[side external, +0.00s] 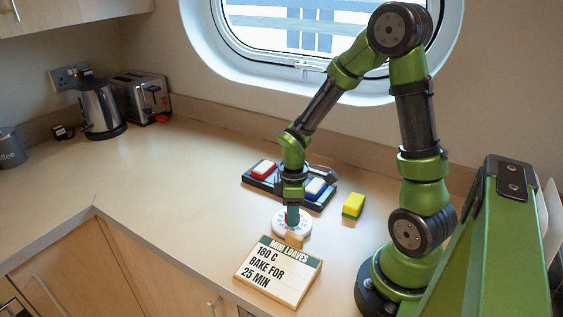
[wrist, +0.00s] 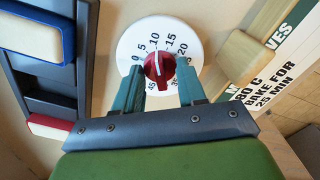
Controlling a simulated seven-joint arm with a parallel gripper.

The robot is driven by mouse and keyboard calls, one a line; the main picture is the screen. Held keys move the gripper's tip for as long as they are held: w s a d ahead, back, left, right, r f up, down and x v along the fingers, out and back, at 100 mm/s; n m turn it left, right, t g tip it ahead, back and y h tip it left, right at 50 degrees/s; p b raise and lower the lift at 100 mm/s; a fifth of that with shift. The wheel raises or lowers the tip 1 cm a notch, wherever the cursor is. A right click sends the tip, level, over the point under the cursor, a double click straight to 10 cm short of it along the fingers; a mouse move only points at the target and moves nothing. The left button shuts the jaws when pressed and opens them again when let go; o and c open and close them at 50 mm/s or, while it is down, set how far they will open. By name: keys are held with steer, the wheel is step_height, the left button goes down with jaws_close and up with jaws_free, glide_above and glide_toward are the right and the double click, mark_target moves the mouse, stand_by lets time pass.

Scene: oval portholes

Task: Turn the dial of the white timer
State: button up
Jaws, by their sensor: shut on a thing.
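The white timer (side external: 278,224) is a round disc on the counter just behind the recipe sign. In the wrist view its white face (wrist: 128,48) carries black numbers around a red dial (wrist: 159,68). A white line on the dial points up, roughly toward the 10. My gripper (side external: 292,219) reaches straight down over the timer. In the wrist view my gripper's (wrist: 160,80) two green fingers stand on either side of the red dial and are shut on it. The lower part of the face is partly hidden by the fingers.
The recipe sign (side external: 278,271) stands close in front of the timer. Behind is a dark base (side external: 288,188) with a red-and-white piece (side external: 263,170) and a blue-and-white piece (side external: 315,188). A yellow-green sponge (side external: 353,205) lies right. The counter to the left is clear up to the kettle (side external: 100,108) and toaster (side external: 142,97).

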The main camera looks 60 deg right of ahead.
steer(key=m, duration=0.4)
steer(key=shift+m, duration=0.3)
steer(key=m, duration=0.4)
steer(key=shift+m, duration=0.3)
steer(key=m, duration=0.4)
steer(key=shift+d+m, duration=0.1)
steer(key=shift+m, duration=2.1)
steer(key=o, duration=1.1)
steer(key=shift+c, duration=0.2)
steer(key=shift+r, duration=0.1)
